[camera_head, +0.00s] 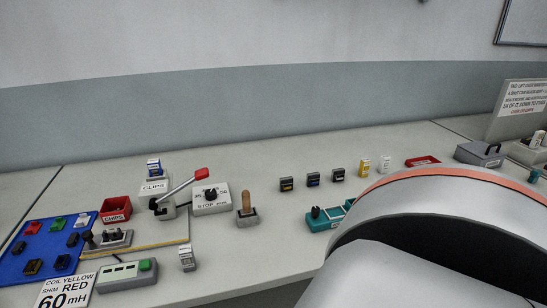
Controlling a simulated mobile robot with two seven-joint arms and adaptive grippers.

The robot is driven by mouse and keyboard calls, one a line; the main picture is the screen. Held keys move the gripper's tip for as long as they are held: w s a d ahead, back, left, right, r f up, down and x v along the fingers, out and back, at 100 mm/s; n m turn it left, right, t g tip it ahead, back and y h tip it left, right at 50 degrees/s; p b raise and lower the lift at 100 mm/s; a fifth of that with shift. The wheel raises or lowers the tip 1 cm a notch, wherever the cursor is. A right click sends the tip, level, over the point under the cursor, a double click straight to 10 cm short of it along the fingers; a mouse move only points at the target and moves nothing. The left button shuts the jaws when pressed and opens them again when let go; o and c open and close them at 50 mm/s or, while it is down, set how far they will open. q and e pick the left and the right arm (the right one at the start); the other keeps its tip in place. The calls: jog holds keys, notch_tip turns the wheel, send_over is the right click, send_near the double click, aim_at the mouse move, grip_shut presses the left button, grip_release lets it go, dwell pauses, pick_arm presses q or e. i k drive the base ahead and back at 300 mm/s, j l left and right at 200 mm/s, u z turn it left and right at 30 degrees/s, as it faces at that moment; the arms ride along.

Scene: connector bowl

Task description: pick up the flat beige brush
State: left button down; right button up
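I cannot make out a clearly flat beige brush in the head view. A tan, rounded upright piece (245,201) stands in a small grey block (246,217) near the middle of the bench; I cannot tell whether it is a brush. Neither of my grippers is in view. A large white part of my own arm with an orange band fills the lower right and hides the bench behind it.
A blue tray (14,271) with coloured pieces lies at left. Several small blocks (312,179) and a teal tray (318,224) stand right of centre. Bench is clear centre-front.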

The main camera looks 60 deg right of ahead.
aim_at(247, 211)
jog(key=z, duration=1.5)
